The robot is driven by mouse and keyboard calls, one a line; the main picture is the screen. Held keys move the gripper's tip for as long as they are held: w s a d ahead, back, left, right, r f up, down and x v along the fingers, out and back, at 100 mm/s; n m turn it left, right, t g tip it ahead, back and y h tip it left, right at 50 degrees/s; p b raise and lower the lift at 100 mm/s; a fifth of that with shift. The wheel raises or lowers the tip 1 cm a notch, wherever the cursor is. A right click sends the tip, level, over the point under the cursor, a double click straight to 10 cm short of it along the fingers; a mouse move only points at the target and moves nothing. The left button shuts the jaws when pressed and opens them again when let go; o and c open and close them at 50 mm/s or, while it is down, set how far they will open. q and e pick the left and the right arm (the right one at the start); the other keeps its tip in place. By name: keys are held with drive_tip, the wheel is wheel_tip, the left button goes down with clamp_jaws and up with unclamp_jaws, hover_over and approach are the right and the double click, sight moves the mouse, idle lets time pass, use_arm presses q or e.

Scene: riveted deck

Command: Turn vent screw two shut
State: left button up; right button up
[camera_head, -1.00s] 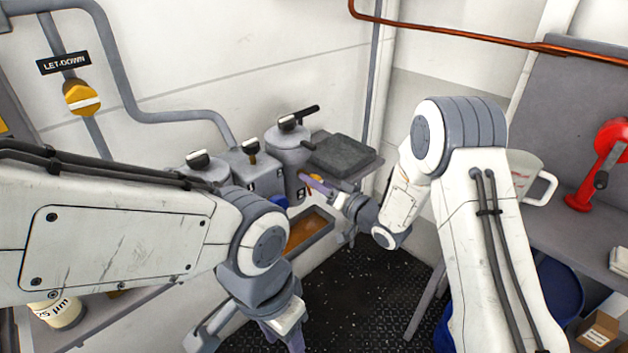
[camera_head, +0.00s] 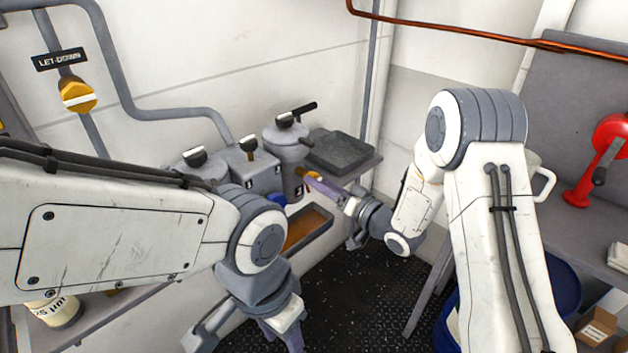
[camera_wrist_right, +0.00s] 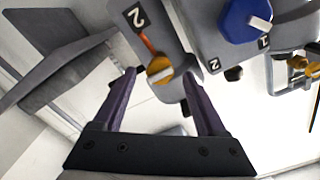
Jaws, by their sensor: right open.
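Vent screw two is a small yellow, slotted screw (camera_wrist_right: 160,70) on the side of a grey canister (camera_head: 286,142) marked 2. In the right wrist view it lies ahead of and between the two purple fingers of my right gripper (camera_wrist_right: 160,85), which is open with nothing visibly gripped. An orange streak runs from the screw towards the 2 label. In the head view my right gripper (camera_head: 315,181) is close to the screw, partly covering it; contact is unclear. My left gripper (camera_head: 250,336) hangs low, cut off by the bottom edge, its opening unclear.
A blue knob (camera_wrist_right: 243,20) sits on the neighbouring grey housing. An orange-brown tray (camera_head: 305,232) lies below the canisters. A yellow LET-DOWN valve (camera_head: 77,95) is on the wall.

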drive_tip(key=v, duration=0.7)
